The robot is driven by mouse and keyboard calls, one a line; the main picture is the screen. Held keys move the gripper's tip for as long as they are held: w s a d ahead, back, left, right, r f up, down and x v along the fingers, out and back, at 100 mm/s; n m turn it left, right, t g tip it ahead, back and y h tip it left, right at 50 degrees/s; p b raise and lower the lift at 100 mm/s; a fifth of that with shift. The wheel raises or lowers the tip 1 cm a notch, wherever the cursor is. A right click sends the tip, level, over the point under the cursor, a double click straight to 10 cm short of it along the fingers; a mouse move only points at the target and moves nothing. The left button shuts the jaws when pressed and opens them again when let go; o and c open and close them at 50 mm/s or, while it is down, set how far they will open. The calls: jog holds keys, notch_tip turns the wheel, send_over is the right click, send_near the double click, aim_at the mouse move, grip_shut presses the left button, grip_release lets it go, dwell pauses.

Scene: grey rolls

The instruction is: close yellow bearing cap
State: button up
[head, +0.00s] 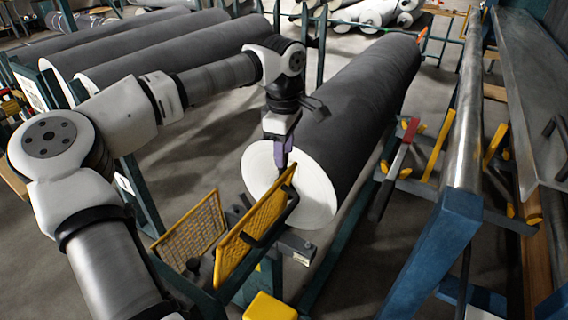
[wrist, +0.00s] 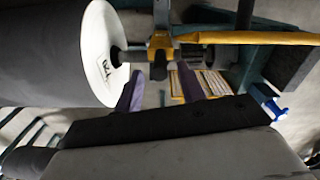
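The yellow bearing cap appears to be the yellow bracket (wrist: 158,46) by the roll's shaft in the wrist view. I cannot tell whether it stands open or closed, and in the head view it is hidden behind a yellow mesh panel. The dark roll's white end (head: 316,190) is beside my gripper (head: 284,156); it also shows in the wrist view (wrist: 98,58). The dark shaft (wrist: 185,58) sticks out from it. My gripper's purple fingers (wrist: 160,90) are apart with nothing between them, a little away from the bracket and shaft.
Two yellow mesh panels, one at the left (head: 192,234) and one by the roll end (head: 252,238), stand on the teal frame. A yellow block (head: 268,306) is at the bottom. A metal bar (head: 464,110) on a blue stand (head: 432,258) is at the right. Floor shows between.

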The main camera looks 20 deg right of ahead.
notch_tip(320, 180, down, 5)
jog(key=shift+f, duration=0.1)
dwell(0.3)
grip_shut()
